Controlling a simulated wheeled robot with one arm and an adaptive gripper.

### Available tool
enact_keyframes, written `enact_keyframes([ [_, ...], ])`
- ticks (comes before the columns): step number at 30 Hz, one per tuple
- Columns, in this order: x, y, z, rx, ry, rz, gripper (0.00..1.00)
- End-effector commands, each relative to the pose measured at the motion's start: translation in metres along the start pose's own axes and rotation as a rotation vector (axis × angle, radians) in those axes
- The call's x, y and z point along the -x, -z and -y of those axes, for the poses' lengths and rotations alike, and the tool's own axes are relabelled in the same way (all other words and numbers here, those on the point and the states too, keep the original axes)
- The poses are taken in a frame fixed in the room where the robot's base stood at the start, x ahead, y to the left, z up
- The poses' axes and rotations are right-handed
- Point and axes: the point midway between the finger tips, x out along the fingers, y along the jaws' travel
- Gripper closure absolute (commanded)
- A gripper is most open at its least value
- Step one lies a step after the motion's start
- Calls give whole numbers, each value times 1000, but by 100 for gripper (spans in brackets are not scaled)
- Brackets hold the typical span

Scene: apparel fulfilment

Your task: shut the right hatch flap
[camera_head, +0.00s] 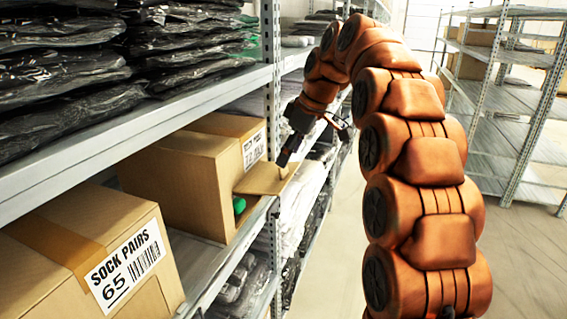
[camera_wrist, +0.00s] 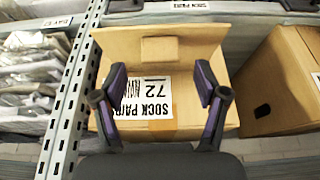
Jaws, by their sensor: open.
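In the head view, a cardboard box (camera_head: 180,185) stands on the middle shelf with a white label (camera_head: 253,148) on its front. A cardboard flap (camera_head: 265,180) sticks out from its front below the label, standing open. Something green (camera_head: 240,205) shows in the opening beneath it. My gripper (camera_head: 285,160) is open, with a dark finger at the flap's outer edge; I cannot tell whether they touch. In the wrist view, my open gripper (camera_wrist: 160,75) frames the label (camera_wrist: 143,97), which reads upside down "SOCK PAIRS 72". Brown cardboard shows beyond the fingertips; the green thing is not seen there.
A box labelled "SOCK PAIRS 65" (camera_head: 80,250) stands nearer on the same shelf. A metal shelf post (camera_head: 272,90) rises close to my gripper. Dark bagged garments (camera_head: 100,55) fill the shelf above. The aisle floor (camera_head: 330,260) is clear; another rack (camera_head: 510,100) stands at right.

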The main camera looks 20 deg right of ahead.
Motion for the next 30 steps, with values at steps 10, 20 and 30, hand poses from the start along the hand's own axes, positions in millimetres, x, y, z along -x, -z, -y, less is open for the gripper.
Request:
enact_keyframes([
  [10,-29,0,0,-2,1,1,27],
  [20,-39,0,0,0,-1,0,27],
  [30,-39,0,0,0,-1,0,42],
])
